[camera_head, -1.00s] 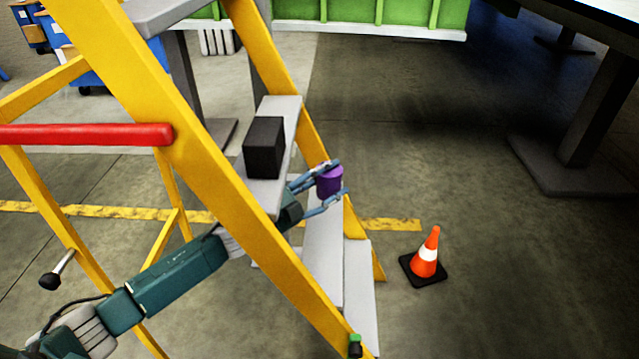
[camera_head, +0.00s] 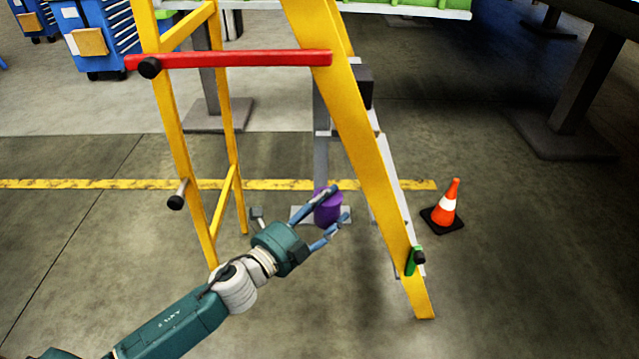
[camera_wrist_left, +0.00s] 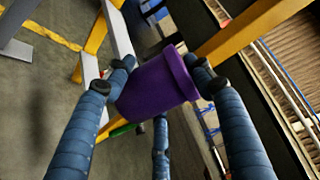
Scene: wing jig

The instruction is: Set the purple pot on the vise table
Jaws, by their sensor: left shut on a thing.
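The purple pot (camera_head: 327,208) is between the fingers of my left gripper (camera_head: 338,212), which is shut on it and holds it in the air beside the yellow ladder. In the left wrist view the purple pot (camera_wrist_left: 158,86) is tilted, with the blue fingers of the left gripper (camera_wrist_left: 160,85) against its sides. I cannot make out a vise table for certain in these frames. My right gripper is not in view.
A yellow stepladder (camera_head: 365,150) with a red bar (camera_head: 235,60) stands close to my left arm. An orange cone (camera_head: 447,207) is on the floor to the right. Blue cabinets (camera_head: 95,35) stand at the back left. Open floor lies at the lower right.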

